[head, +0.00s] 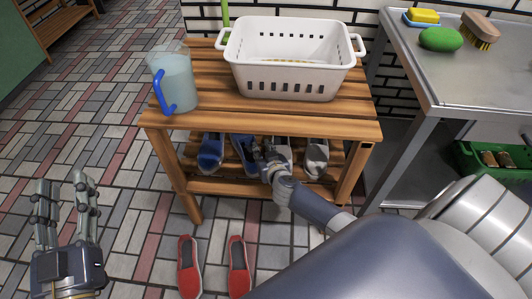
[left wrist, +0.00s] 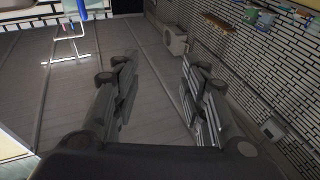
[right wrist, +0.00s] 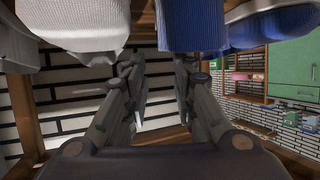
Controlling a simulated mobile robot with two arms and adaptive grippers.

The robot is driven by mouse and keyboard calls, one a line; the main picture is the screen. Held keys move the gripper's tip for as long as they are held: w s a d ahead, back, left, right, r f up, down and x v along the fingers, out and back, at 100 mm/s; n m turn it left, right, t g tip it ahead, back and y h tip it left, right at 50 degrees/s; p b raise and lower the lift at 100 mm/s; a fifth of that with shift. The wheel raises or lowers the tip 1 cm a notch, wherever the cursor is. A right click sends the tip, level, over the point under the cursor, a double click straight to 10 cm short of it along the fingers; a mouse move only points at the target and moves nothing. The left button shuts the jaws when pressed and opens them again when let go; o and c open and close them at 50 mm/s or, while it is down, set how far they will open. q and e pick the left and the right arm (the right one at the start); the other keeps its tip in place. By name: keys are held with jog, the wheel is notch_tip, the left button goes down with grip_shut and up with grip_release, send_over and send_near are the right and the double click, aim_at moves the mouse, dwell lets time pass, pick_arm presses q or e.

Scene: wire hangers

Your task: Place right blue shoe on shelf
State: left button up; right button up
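The right blue shoe (head: 243,150) stands on the lower shelf (head: 220,188) of the wooden bench, beside the left blue shoe (head: 211,150). My right gripper (head: 266,163) is at the front of that shelf, just right of the right blue shoe and partly covering it. In the right wrist view, which looks upside down, the right blue shoe (right wrist: 193,25) is above the fingertips. My right gripper's fingers (right wrist: 158,75) are apart with nothing between them. Whether they touch the shoe I cannot tell. My left gripper (head: 66,190) is open and empty over the tiled floor at the left.
Two light shoes, one (head: 315,157) at the right, share the shelf. A white basket (head: 292,82) and a jug (head: 173,80) stand on the bench top. Red shoes (head: 188,265) lie on the floor in front. A metal table (head: 460,75) and green crate (head: 490,160) are to the right.

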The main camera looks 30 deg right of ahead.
pick_arm(q)
notch_tip(320, 180, down, 9)
jog(key=a+g+y+p, duration=0.1)
jog(key=g, duration=0.4)
jog(key=shift+s+a+p, duration=0.2)
jog(key=shift+s+p, duration=0.05)
jog(key=shift+p, duration=0.05)
pick_arm(e)
jog(key=v, duration=0.3)
jog(key=shift+s+a+r, duration=0.1)
jog(key=shift+s+r, duration=0.05)
jog(key=shift+s, duration=0.2)
pick_arm(q)
jog(key=shift+r, duration=0.1)
